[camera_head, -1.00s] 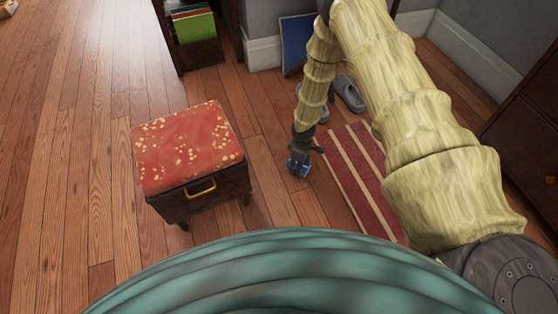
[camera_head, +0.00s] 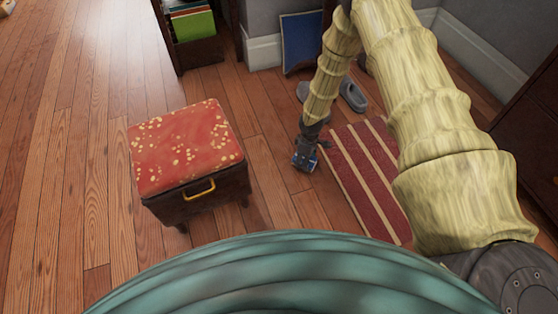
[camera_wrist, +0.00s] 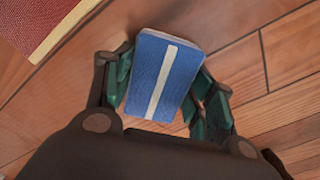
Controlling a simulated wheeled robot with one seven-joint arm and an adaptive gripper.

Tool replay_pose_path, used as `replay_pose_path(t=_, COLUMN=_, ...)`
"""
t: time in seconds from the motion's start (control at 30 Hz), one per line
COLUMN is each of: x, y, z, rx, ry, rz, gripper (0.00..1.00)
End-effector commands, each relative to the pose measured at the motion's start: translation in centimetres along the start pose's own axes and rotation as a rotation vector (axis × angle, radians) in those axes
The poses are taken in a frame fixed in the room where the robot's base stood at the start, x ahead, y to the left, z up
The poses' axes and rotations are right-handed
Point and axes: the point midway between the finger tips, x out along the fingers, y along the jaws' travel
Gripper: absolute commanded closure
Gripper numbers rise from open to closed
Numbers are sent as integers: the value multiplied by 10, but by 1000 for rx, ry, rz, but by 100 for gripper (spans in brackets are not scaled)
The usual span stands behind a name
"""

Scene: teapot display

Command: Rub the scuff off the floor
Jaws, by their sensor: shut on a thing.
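My gripper (camera_head: 306,158) is low over the wooden floor (camera_head: 275,195), just left of the striped rug. It is shut on a blue block with a pale stripe (camera_wrist: 165,75), gripped between its green-padded fingers in the wrist view.
A red-and-cream striped rug (camera_head: 361,165) lies right of my gripper. A red-topped stool (camera_head: 185,148) stands to the left. Grey slippers (camera_head: 352,95) and a blue panel (camera_head: 300,40) are behind. A dark cabinet (camera_head: 535,140) is at the right.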

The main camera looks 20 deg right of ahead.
Motion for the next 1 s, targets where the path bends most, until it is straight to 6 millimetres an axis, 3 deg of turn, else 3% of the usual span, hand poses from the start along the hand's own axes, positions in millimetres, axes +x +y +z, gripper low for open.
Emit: replay_pose_path(t=1.0, x=2, y=-66, z=-60, rx=3, ry=0, rz=0, gripper=64)
